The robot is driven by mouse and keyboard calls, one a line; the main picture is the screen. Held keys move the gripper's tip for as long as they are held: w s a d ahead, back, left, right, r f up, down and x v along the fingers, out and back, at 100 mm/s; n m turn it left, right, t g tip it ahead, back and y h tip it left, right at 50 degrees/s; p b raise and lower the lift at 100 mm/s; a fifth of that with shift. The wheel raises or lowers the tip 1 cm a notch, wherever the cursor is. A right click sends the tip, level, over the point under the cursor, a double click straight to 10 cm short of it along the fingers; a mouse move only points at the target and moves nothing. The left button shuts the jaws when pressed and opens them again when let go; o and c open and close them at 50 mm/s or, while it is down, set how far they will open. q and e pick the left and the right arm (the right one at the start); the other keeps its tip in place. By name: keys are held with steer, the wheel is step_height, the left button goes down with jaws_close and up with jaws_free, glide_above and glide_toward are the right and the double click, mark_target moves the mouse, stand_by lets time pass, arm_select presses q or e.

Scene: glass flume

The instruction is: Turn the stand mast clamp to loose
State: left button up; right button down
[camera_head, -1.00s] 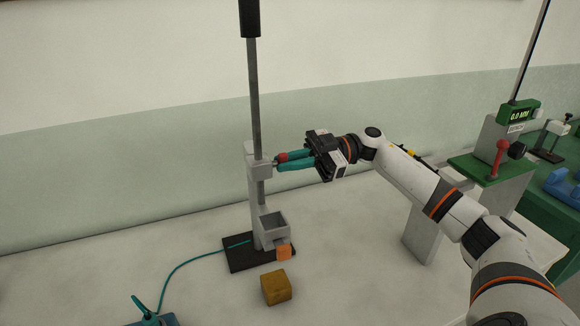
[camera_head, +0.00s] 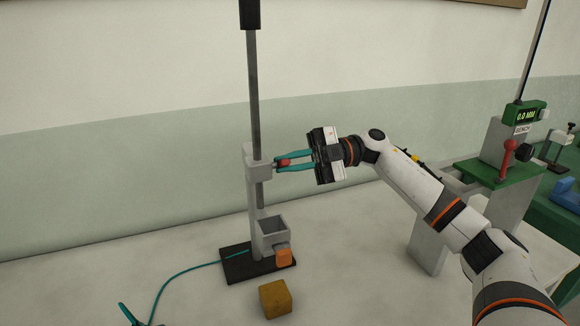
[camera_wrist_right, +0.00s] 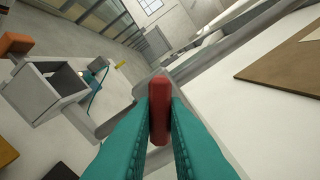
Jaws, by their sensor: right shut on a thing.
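The stand (camera_head: 254,217) is a grey column on a black base, with a dark mast (camera_head: 254,95) running up through a grey clamp block (camera_head: 259,171). The red clamp handle (camera_head: 284,162) sticks out of the block's right side. My right gripper (camera_head: 281,163) comes from the right, its teal fingers shut on the handle. In the right wrist view the red handle (camera_wrist_right: 159,112) lies between both fingers, with the grey block behind it. Any marking for loose or tight cannot be seen. My left gripper is not in view.
A grey open box (camera_head: 272,229) and an orange block (camera_head: 283,257) sit low on the stand. A mustard cube (camera_head: 275,299) lies in front. A teal cable (camera_head: 180,272) runs left. A green bench device (camera_head: 497,171) stands at right.

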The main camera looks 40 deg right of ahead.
stand_by(0.5)
steer(key=c, duration=1.4)
jaws_free()
steer(key=shift+c, duration=0.2)
steer(key=b+v, duration=0.2)
steer(key=v, duration=0.5)
steer(key=shift+d, duration=0.25)
